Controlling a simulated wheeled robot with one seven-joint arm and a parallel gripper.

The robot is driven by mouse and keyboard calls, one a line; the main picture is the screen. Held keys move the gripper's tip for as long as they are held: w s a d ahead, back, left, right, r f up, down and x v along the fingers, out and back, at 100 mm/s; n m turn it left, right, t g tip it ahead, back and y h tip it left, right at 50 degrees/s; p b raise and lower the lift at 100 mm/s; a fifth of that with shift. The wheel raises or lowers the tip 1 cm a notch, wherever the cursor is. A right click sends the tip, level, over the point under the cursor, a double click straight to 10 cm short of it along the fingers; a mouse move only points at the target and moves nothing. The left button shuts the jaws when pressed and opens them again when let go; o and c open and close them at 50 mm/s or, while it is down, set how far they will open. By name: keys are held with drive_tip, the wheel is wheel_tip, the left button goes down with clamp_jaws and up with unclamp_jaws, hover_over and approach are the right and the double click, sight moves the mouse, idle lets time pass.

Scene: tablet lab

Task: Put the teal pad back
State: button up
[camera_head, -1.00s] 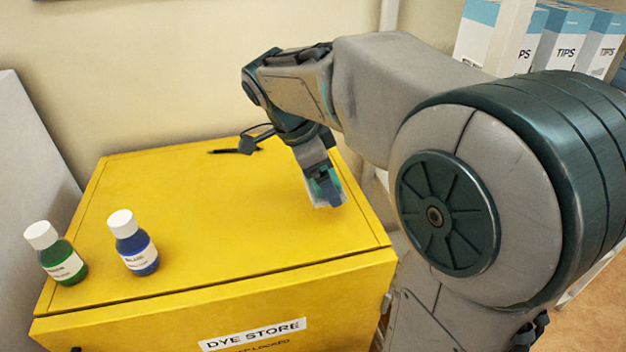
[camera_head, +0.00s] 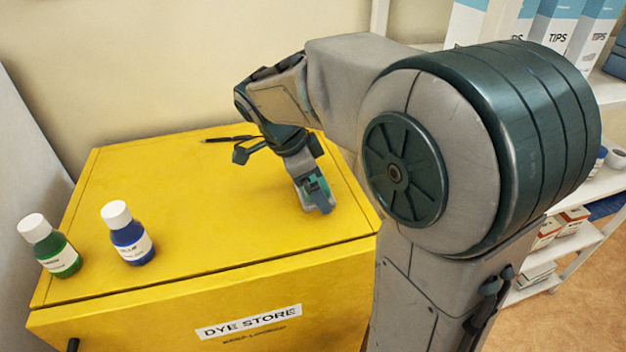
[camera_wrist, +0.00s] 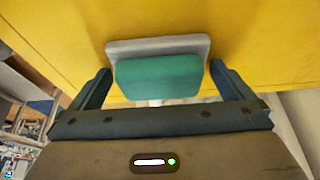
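The teal pad (camera_wrist: 158,77) has a light grey slab (camera_wrist: 158,46) along its far side. I cannot tell whether the pad touches the cabinet top.
A green bottle (camera_head: 57,252) and a blue bottle (camera_head: 130,240) stand at the left of the cabinet top. A dark pen-like object (camera_head: 230,139) lies at its back. White shelves (camera_head: 580,240) with TIPS boxes (camera_head: 560,30) stand at right. The middle of the top is clear.

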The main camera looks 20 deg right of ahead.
drive_tip(key=shift+r+p, duration=0.25)
drive_tip(key=shift+p, duration=0.05)
drive_tip(key=v, duration=1.1)
drive_tip(key=shift+a+r, duration=0.15)
drive_tip(key=shift+r, duration=0.25)
